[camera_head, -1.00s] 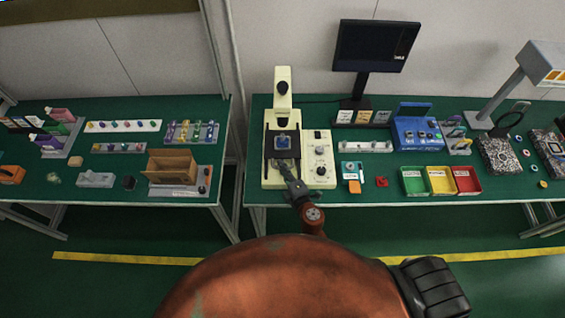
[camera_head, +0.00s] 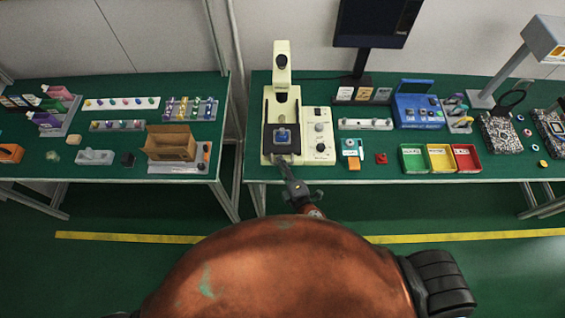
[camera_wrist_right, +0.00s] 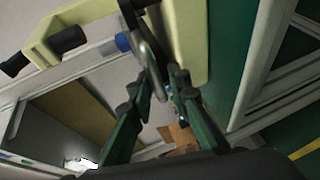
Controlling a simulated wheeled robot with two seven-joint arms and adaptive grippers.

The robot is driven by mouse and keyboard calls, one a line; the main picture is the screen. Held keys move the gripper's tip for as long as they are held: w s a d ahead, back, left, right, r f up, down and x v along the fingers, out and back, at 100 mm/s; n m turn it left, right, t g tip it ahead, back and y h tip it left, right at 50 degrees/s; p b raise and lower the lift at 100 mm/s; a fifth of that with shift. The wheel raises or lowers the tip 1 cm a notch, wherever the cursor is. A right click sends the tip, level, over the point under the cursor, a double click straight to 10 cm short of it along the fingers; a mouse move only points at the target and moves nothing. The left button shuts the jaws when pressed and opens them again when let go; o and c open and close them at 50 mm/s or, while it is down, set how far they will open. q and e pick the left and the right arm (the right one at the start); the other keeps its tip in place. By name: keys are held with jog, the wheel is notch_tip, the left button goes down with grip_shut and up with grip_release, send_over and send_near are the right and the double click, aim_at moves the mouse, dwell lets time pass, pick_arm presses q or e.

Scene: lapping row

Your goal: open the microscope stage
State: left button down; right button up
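The cream microscope (camera_head: 269,146) stands on the right bench. Its black stage (camera_head: 270,139) carries a small blue piece (camera_head: 282,135) and sits far forward, its front edge close to the front of the base. My right gripper (camera_head: 283,163) is at the stage's front. In the right wrist view a bent metal handle (camera_wrist_right: 150,58) lies between the fingertips of my right gripper (camera_wrist_right: 160,80), which look closed on it; the exact contact is partly hidden. My left gripper is not in view.
The left bench holds an open brown box (camera_head: 171,147). A gap separates the benches.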

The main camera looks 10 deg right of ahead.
jog(key=shift+o, duration=0.9)
jog(key=shift+w, duration=0.1)
jog(key=shift+r, duration=0.1)
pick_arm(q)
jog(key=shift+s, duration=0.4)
pick_arm(e)
jog(key=v, duration=0.7)
jog(key=shift+s, duration=0.3)
